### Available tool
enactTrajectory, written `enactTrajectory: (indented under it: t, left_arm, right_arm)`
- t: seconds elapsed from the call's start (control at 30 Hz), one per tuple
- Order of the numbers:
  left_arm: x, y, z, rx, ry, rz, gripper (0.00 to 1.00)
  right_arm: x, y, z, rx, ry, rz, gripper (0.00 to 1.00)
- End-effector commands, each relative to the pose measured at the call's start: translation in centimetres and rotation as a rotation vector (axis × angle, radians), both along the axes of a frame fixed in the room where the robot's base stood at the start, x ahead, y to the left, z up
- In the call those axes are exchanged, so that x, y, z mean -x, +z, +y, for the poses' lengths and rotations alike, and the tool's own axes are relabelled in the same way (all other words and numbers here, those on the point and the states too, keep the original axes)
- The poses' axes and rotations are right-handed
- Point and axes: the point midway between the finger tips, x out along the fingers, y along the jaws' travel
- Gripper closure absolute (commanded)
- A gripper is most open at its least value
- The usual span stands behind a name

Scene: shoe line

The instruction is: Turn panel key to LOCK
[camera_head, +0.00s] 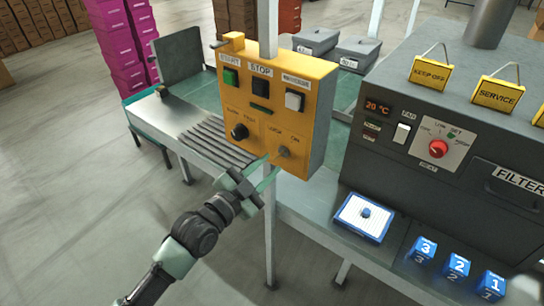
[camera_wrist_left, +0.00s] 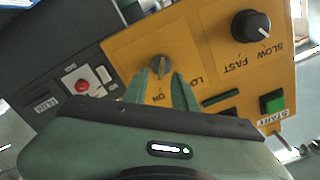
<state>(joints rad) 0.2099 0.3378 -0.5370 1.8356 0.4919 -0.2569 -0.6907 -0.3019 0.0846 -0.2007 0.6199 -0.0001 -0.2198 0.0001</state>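The yellow control panel (camera_head: 275,100) hangs on a post and also fills the middle of the left wrist view (camera_wrist_left: 205,60). The small grey panel key (camera_head: 284,152) is at its lower right, below the LOCK and ON labels. In the left wrist view the key (camera_wrist_left: 159,67) appears close ahead, with the ON label nearest the gripper; its exact pointing is hard to read. My left gripper (camera_head: 266,170) is open in front of the panel's lower edge. Its two green fingers (camera_wrist_left: 161,86) are apart, with the key seen between their tips; contact cannot be told. My right gripper is not visible.
The panel also carries a green START button (camera_head: 230,77), a black STOP button (camera_head: 261,87), a white button (camera_head: 294,101) and a black SLOW/FAST knob (camera_head: 239,131). A dark machine (camera_head: 450,130) stands right. A blue-edged tray (camera_head: 345,226) and numbered blue cubes (camera_head: 456,264) lie below.

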Motion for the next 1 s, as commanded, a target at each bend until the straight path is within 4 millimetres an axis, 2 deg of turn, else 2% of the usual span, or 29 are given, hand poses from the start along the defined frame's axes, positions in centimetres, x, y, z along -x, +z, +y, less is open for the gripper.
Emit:
enactTrajectory:
  t: [0.2,0.57,0.6,0.7,1.0]
  left_arm:
    - [-2.5,0.1,-1.8,0.0,0.001,0.0,0.73]
    - [-3.1,-0.1,-2.3,0.0,0.001,0.001,0.73]
    - [-3.1,-0.1,-2.3,0.0,0.001,0.001,0.76]
    - [-3.1,-0.1,-2.3,0.0,0.001,0.001,1.0]
    - [-3.1,-0.1,-2.2,0.006,0.001,0.006,1.0]
  right_arm:
    - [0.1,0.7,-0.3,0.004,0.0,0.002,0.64]
    - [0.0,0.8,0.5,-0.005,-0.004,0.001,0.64]
    - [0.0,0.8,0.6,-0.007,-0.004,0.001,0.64]
    - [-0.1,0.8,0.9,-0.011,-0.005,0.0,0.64]
    - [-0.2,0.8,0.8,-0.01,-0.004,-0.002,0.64]
